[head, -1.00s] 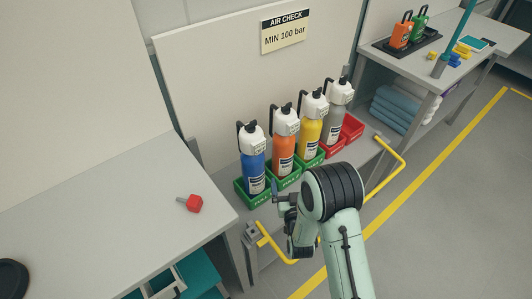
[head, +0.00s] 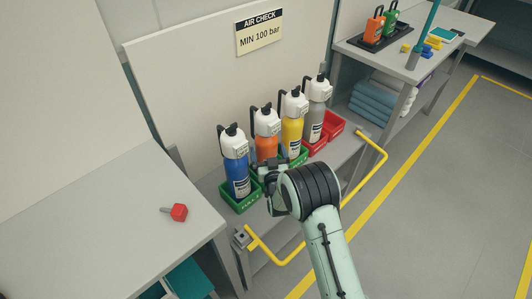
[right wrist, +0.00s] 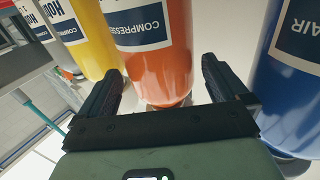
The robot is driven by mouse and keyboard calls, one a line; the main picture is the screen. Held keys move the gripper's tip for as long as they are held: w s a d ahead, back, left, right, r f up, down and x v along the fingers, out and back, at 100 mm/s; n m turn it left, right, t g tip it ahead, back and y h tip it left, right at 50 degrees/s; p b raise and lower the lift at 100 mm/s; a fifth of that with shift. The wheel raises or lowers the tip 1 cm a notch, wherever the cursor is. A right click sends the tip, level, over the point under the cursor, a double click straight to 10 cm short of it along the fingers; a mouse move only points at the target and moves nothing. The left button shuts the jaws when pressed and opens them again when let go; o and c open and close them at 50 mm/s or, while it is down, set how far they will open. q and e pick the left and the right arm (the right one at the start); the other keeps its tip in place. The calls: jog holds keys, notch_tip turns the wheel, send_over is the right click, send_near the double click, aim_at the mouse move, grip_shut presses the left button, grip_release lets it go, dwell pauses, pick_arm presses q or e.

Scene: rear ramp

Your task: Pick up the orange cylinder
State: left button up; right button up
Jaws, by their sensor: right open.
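The orange cylinder (head: 266,146) with a white top stands upright in the row, between the blue cylinder (head: 236,176) and the yellow cylinder (head: 291,133). My right gripper (head: 272,170) is in front of its lower part and hides that part in the head view. In the right wrist view, the orange body (right wrist: 155,65) is straight ahead, with the open fingers (right wrist: 165,80) towards either side of it. I cannot tell whether they touch it. My left gripper is not in view.
A grey cylinder (head: 313,122) stands at the right end, by red bins (head: 335,124). The blue cylinder sits in a green bin (head: 242,204). A yellow rail (head: 376,180) runs along the shelf's front. A red-headed object (head: 179,212) lies on the left table.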

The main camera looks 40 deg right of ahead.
jog(key=shift+x, duration=0.85)
jog(key=shift+f, duration=0.1)
jog(key=c, duration=1.7)
jog(key=shift+w+r, duration=0.1)
jog(key=shift+r, duration=0.25)
grip_shut()
